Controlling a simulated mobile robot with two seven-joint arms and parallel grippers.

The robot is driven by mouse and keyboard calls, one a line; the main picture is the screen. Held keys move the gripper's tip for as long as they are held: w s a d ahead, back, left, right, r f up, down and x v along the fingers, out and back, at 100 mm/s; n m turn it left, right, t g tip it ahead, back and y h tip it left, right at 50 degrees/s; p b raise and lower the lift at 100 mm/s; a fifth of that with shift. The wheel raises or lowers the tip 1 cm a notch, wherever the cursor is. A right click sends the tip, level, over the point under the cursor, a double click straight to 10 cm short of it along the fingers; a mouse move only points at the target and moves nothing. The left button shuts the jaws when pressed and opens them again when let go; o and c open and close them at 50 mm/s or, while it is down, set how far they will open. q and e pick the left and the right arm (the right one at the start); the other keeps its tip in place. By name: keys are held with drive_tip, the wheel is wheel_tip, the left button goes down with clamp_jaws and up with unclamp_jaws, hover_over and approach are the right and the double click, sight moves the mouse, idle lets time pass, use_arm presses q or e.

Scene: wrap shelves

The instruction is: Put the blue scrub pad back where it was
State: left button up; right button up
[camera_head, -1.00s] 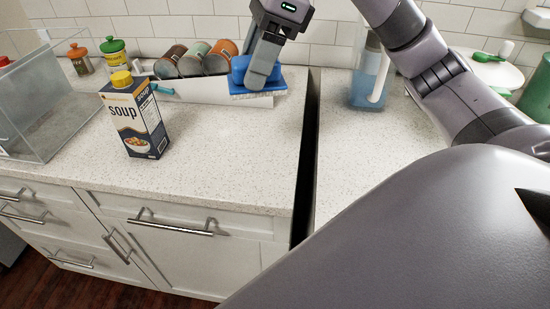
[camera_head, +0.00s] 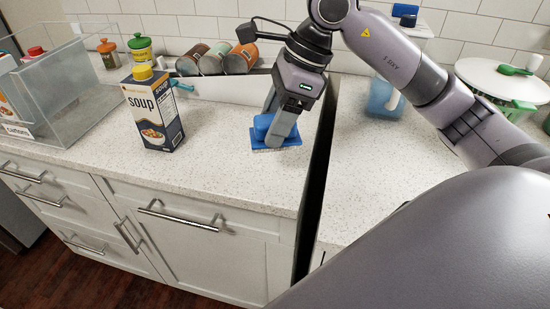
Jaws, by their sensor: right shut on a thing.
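The blue scrub pad (camera_head: 262,128) is at the right part of the left counter, close to the counter's right edge. It has a blue block handle on a flat blue base with a pale underside. My right gripper (camera_head: 277,135) comes down from above and is shut on the pad's handle. The pad is at or just above the counter top; I cannot tell whether it touches. My left gripper does not show.
A soup carton (camera_head: 153,112) stands left of the pad. A clear bin (camera_head: 75,95) is at far left. Several cans lie behind a low white wall (camera_head: 222,88). A blue-and-clear container (camera_head: 383,97) stands on the right counter.

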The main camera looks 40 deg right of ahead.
wheel_tip(320, 180, down, 9)
drive_tip(key=shift+r, duration=0.15)
idle(0.4)
drive_tip(key=shift+f+b, duration=0.2)
drive_tip(key=shift+b, duration=0.1)
drive_tip(key=o, duration=1)
drive_tip(key=shift+r, duration=0.1)
